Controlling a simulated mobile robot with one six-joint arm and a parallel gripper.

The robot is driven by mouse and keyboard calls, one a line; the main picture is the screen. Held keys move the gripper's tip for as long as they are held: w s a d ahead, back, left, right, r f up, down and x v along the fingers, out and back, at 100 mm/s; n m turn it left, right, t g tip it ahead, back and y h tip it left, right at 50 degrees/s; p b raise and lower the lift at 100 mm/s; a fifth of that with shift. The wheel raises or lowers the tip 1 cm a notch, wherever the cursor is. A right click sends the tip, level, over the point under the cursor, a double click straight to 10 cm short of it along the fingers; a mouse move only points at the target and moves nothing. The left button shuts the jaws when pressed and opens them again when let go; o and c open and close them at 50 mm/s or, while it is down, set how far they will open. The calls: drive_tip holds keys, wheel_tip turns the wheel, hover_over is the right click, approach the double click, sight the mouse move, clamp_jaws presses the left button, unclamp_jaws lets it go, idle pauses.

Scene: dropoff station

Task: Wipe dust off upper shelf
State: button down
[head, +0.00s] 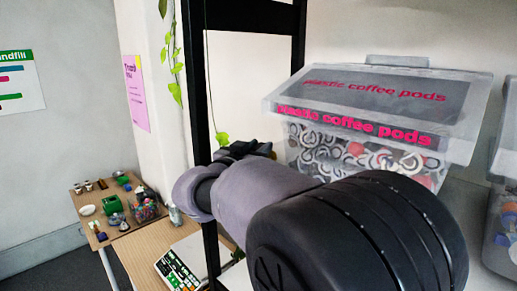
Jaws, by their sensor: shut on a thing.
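A pale shelf (468,212) shows on the right, with much of its surface hidden behind my arm. Only small bare parts of it show, and I cannot make out dust on it. A clear bin of plastic coffee pods (380,88) stands on the shelf, its grey lid on. My gripper (243,150) shows as a small dark shape beyond my arm, near the black post and just left of the bin. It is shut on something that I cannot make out. My arm hides most of it. No wiping cloth can be made out.
A black shelf post (207,110) rises beside my gripper, with a trailing plant (172,55) left of it. A second clear bin (503,195) stands at the right edge.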

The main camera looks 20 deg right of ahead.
drive_tip(key=shift+f+b, duration=0.8)
drive_tip(key=shift+b, duration=0.45)
